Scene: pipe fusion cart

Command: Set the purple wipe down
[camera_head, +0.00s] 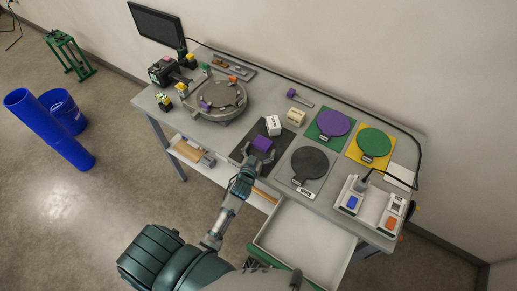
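The purple wipe (262,143) is a small purple block over the dark square mat (240,154) at the middle of the table's front. My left gripper (259,157) reaches up to it from the front, with its fingers at the wipe's near side. It looks shut on the wipe. Whether the wipe's underside touches the mat cannot be made out. My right gripper does not show.
A white block (273,125) and a cream block (296,117) stand just behind the mat. Round pads lie to the right: black (310,161), purple (334,123) and green (374,141). A round machine (222,99) stands left. An open white drawer (305,243) juts out in front.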

